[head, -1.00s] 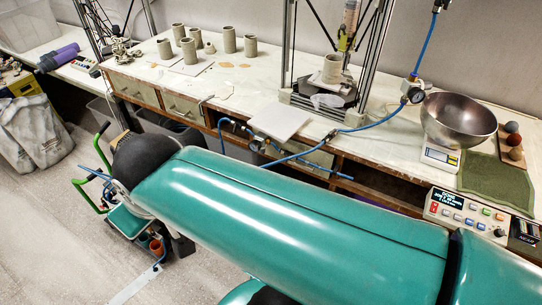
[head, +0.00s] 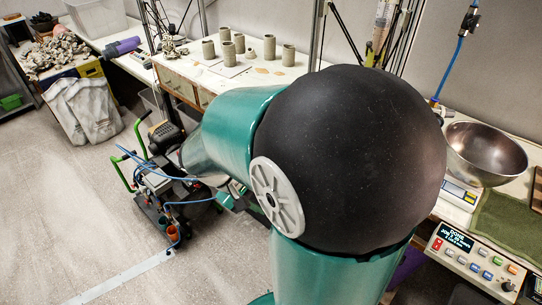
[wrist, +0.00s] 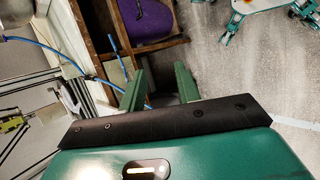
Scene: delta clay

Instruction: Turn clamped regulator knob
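The clamped regulator and its knob are not clearly visible now; in the head view my large arm covers the front edge of the bench. In the wrist view my gripper (wrist: 158,80) has two green fingers standing apart, with no object seen held between them. A blue hose (wrist: 50,50) runs in from the left toward the left finger. A straight blue hose end (wrist: 118,42) shows just beyond the fingers, in front of the wooden shelving. Whether the fingers touch anything cannot be told.
The workbench (head: 180,80) carries several clay cylinders at the back. A steel bowl (head: 485,150), a scale (head: 459,194) and a control box (head: 468,258) stand at right. A cart (head: 160,185) stands on the floor. A purple item (wrist: 140,22) fills a shelf bay. Open floor lies left.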

